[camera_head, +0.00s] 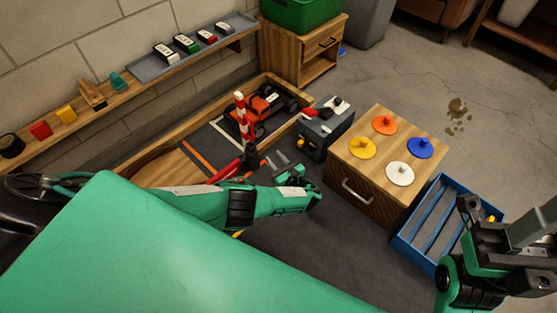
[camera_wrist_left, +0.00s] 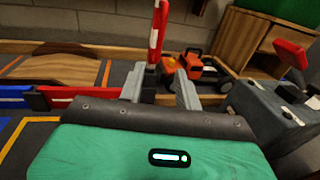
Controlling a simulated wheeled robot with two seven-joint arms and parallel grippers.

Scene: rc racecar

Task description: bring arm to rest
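My left arm reaches across the middle of the head view. Its gripper (camera_head: 283,163) is just right of the red-and-white striped post (camera_head: 243,120). In the left wrist view the two grey fingers (camera_wrist_left: 160,88) stand apart with nothing held between them. The striped post (camera_wrist_left: 157,30) shows beyond the gap, as does the orange and black RC car (camera_wrist_left: 190,66). The car (camera_head: 262,106) sits inside the wooden-edged track area. My right arm is at the lower right, by the blue crate (camera_head: 413,238); I cannot make out its finger opening.
A grey box with a red-handled top (camera_head: 325,130) stands close right of my left gripper. A wooden cabinet (camera_head: 365,183) carries several coloured knobbed discs. A wall shelf (camera_head: 130,88) holds small items. Dark floor in front of the cabinet is clear.

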